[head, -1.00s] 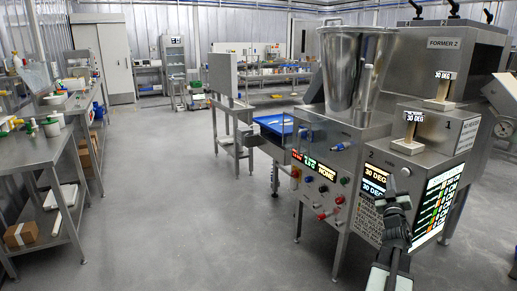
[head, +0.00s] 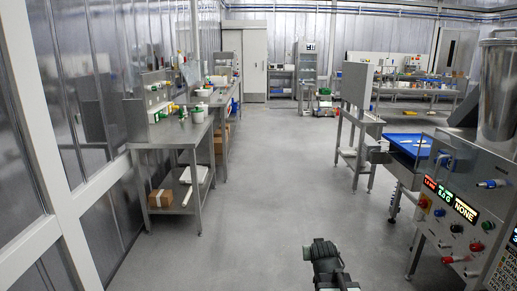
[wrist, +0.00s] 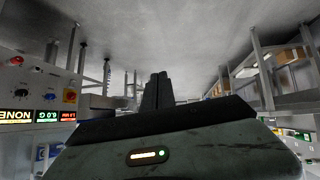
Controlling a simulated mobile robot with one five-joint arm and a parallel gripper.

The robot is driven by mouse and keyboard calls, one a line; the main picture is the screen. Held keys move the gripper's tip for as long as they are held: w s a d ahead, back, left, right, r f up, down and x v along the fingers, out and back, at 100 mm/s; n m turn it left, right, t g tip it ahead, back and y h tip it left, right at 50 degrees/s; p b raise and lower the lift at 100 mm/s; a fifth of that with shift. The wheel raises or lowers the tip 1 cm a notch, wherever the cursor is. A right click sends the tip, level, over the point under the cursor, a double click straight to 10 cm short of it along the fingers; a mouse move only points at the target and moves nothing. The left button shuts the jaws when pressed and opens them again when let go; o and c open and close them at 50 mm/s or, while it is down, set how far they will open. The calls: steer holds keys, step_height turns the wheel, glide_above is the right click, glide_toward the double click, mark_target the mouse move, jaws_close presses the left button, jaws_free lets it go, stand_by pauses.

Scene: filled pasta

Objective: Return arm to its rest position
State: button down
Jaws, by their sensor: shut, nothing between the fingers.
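My gripper (head: 321,249) shows at the bottom of the head view, in front of open floor. In the wrist view its fingers (wrist: 157,90) stand together at the middle, with nothing between them. It is shut and empty. It is apart from the control machine and from the tables. Most of my arm is below the head view's lower edge.
The control machine (head: 459,240) with knobs and lit displays stands close on the right. The grey floor (head: 270,190) between is clear.

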steer(key=s+a+f+g+y, duration=0.1)
steer(key=s+a+f+g, duration=0.3)
steer(key=s, duration=0.5)
steer(key=s+a+f+g+y, duration=0.15)
steer(key=s+f+g, duration=0.35)
steer(key=s, duration=0.5)
step_height(320, 180, up, 25)
steer(key=p, duration=2.4)
steer(key=shift+a+n+g, duration=0.3)
steer(key=shift+g, duration=0.1)
